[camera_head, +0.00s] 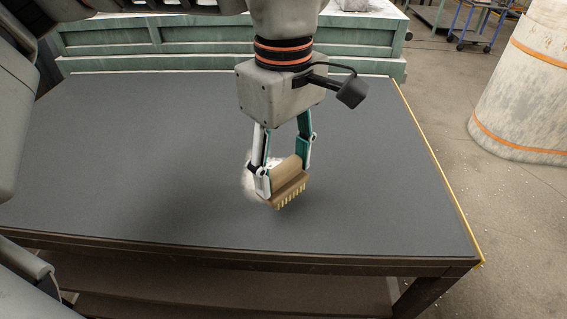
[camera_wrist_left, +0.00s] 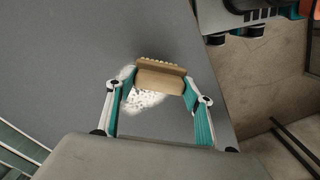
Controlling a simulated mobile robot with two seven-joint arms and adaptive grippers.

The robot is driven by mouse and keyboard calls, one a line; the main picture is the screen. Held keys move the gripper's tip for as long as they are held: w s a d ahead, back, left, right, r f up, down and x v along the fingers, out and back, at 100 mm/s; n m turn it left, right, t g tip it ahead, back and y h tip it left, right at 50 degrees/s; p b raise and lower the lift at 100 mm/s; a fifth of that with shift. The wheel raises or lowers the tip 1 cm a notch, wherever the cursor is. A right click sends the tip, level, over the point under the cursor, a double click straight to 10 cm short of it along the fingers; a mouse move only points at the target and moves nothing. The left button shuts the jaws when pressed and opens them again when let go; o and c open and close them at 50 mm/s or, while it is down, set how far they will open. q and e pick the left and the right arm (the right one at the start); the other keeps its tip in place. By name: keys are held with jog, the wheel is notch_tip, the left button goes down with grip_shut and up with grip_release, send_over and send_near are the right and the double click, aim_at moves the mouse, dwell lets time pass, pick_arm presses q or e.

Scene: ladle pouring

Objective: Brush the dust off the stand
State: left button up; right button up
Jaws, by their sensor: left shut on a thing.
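My left gripper (camera_head: 279,172) is shut on a wooden brush (camera_head: 287,178) with pale bristles pointing down. The brush is over the dark grey top of the stand (camera_head: 130,150); I cannot tell whether the bristles touch it. White dust (camera_head: 250,182) lies on the top beside and behind the brush, partly hidden by the gripper. In the left wrist view the brush (camera_wrist_left: 161,76) sits between the fingers of my left gripper (camera_wrist_left: 158,88), and the dust (camera_wrist_left: 143,99) spreads below and left of it. My right gripper is not seen clearly in these views.
A green bench (camera_head: 110,45) stands behind the stand. A large pale cylinder with orange bands (camera_head: 525,85) stands on the floor at the right. The stand has a yellow right edge (camera_head: 440,175). Most of its top is bare.

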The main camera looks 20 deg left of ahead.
pick_arm(q)
jog(key=shift+f+b, duration=0.35)
jog(key=shift+f, duration=0.6)
dwell(0.3)
